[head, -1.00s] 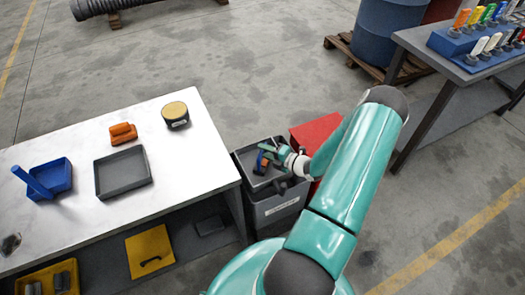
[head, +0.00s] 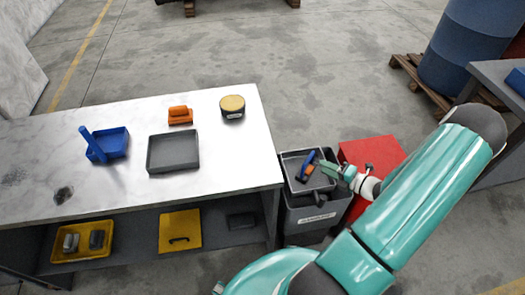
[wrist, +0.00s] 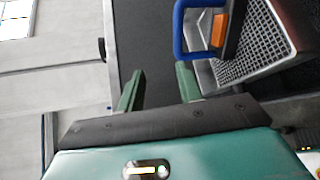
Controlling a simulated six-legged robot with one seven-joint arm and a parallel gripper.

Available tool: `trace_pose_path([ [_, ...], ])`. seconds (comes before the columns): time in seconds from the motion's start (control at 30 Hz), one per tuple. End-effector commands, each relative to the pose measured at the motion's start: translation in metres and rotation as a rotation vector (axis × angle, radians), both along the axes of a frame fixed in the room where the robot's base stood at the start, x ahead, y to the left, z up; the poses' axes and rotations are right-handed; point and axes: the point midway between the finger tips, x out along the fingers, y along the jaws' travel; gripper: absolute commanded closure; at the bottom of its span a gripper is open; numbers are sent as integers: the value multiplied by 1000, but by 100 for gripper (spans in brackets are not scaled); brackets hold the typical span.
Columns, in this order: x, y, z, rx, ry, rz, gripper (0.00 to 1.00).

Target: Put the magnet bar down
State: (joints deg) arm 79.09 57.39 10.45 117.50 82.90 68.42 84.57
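A blue handle with an orange part, which looks like the magnet bar (head: 306,161), lies over the grey tray on top of the grey bin (head: 311,222). In the wrist view its blue loop (wrist: 181,35) and orange part (wrist: 219,30) show beyond and to the right of my fingers. My gripper (head: 329,169) is just right of it in the head view. In the wrist view my gripper (wrist: 160,75) has its two green fingers apart, with nothing between them. The bar's underside and exact contact are hidden.
The white table (head: 230,160) stands left of the bin, holding a grey tray (head: 172,152), a blue tray (head: 108,143), an orange block (head: 180,116) and a round tin (head: 232,106). A red box (head: 373,152) stands right of the bin.

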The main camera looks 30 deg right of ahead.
Motion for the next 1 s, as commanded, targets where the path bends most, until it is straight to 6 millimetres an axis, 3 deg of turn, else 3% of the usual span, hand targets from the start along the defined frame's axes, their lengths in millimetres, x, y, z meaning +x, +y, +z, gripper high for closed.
trace_pose_path([
  [0.2, 29, 56, 62, -372, -58, 386, 64],
  [0.47, 41, 125, 125, -798, -199, 843, 64],
  [0.7, 35, 184, 176, -1171, -392, 1252, 64],
  [1.0, 12, 243, 234, -1611, -708, 1736, 64],
])
